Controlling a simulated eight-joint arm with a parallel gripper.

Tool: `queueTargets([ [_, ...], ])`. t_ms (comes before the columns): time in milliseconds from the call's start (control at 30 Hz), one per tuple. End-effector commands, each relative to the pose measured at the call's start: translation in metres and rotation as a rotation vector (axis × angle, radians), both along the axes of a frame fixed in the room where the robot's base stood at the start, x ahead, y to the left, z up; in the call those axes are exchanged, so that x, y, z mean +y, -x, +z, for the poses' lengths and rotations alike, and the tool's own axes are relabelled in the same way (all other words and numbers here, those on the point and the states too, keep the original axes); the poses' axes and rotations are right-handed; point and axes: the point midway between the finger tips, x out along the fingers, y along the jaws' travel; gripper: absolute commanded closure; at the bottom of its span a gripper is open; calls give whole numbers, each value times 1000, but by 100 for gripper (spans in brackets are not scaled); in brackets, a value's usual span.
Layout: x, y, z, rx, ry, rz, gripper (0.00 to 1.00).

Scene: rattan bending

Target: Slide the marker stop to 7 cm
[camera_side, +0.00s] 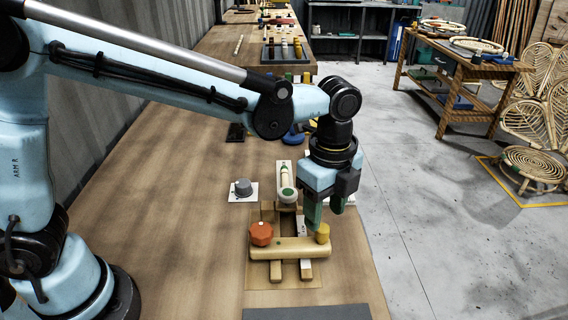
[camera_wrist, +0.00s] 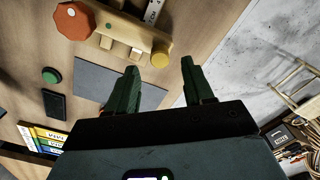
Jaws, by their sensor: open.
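A pale wooden bar (camera_side: 290,249) lies across two short wooden rails on a base board near the front of the bench. An orange faceted knob (camera_side: 261,234) sits at its left end and a yellow round knob (camera_side: 322,233) at its right end. In the wrist view the yellow knob (camera_wrist: 160,57) is just beyond my fingertips, with a strip with marks like a ruler's (camera_wrist: 153,12) above it. I cannot tell for sure which part is the marker stop, and no 7 cm mark is readable. My gripper (camera_side: 325,214) points down, open and empty, its green fingers (camera_wrist: 160,66) close to the yellow knob.
A grey knob on a white plate (camera_side: 243,188) stands left of the fixture, and a pale strip with a green-topped round part (camera_side: 286,180) lies behind it. A dark grey mat (camera_side: 306,312) lies in front. The bench's right edge is close to my gripper.

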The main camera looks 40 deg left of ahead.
Motion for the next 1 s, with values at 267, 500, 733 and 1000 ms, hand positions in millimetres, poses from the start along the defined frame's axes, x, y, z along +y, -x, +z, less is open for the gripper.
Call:
queueTargets([
  [267, 0, 0, 49, 0, 0, 0, 48],
  [500, 0, 0, 72, 0, 0, 0, 48],
  [733, 0, 0, 76, 0, 0, 0, 48],
  [1000, 4, 1, 77, -8, 4, 27, 48],
])
